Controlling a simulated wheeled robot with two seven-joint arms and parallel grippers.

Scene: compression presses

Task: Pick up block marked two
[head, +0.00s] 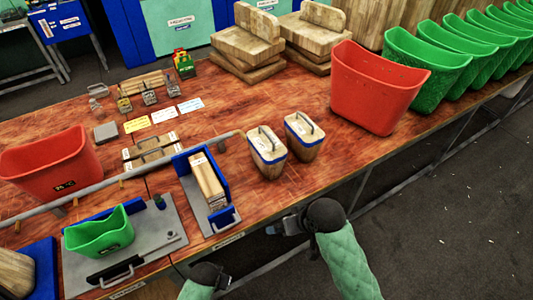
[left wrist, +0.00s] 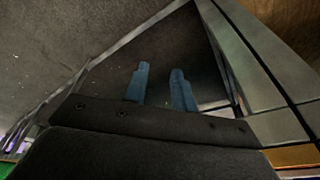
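Two wooden blocks with metal handles and a blue band stand upright near the table's front edge in the head view: a left one (head: 267,154) and a right one (head: 304,138). No number can be read on either. My left gripper (head: 226,281) is low in front of the table edge, mostly hidden by its own wrist. In the left wrist view, its two blue fingers (left wrist: 163,88) are apart with nothing between them. My right gripper (head: 283,227) is in front of the table edge, below the two blocks, touching neither; its fingers are too small to judge.
A blue-sided press (head: 222,217) holding wooden pieces stands left of the blocks. A red bin (head: 375,88) stands to their right. A grey pipe (head: 110,182) crosses the table's left half. Stacked boards (head: 240,45) lie behind. Bare tabletop (head: 300,178) lies in front of the blocks.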

